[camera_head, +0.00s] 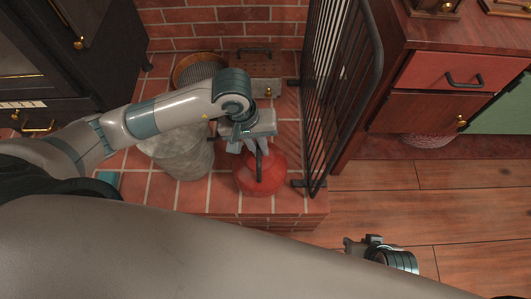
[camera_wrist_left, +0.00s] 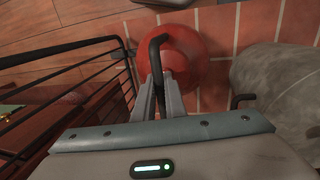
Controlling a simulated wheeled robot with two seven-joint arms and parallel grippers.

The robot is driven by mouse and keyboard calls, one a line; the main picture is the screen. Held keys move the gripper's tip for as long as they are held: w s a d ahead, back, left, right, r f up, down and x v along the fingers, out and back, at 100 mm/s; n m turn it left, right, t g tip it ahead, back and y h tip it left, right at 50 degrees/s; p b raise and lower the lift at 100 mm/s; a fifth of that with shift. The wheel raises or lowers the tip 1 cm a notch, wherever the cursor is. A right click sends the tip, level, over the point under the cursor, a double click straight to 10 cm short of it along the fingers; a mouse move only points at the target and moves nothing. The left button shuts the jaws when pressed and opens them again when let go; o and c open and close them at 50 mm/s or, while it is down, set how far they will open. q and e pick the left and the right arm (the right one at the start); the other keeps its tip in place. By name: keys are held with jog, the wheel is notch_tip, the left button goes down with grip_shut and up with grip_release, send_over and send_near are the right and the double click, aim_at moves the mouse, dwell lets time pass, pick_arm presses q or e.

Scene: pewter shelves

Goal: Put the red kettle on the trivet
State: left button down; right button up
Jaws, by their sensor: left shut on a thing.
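The red kettle (camera_head: 268,178) is at the front right of the tiled brick hearth (camera_head: 225,192), next to the black fireguard. My left gripper (camera_head: 256,148) is above it, shut on its dark upright handle. In the left wrist view the handle runs between the fingers (camera_wrist_left: 158,92), with the red kettle (camera_wrist_left: 190,62) beyond. I cannot tell whether its base touches the tiles. My right gripper (camera_head: 353,245) is low over the wooden floor, partly behind my own arm; its jaw opening is unclear. I cannot make out a trivet in either view.
The black barred fireguard (camera_head: 335,85) stands just right of the kettle. A grey bucket-like vessel (camera_head: 180,158) is to its left. A round basket (camera_head: 183,68) and a box with a handle (camera_head: 257,80) stand behind. A black stove (camera_head: 95,55) is at the left.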

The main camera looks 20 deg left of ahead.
pick_arm(q)
jog(key=shift+w+a+f, duration=0.15)
jog(key=shift+w+a, duration=0.05)
jog(key=shift+w, duration=0.1)
jog(key=shift+f, duration=2.1)
jog(key=c, duration=1.8)
grip_release()
jog(key=r, duration=0.4)
jog(key=a+r, duration=0.1)
jog(key=r, duration=0.3)
jog(key=a+r, duration=0.1)
jog(key=r, duration=0.3)
jog(key=shift+s+a, duration=0.15)
jog(key=shift+s, duration=0.25)
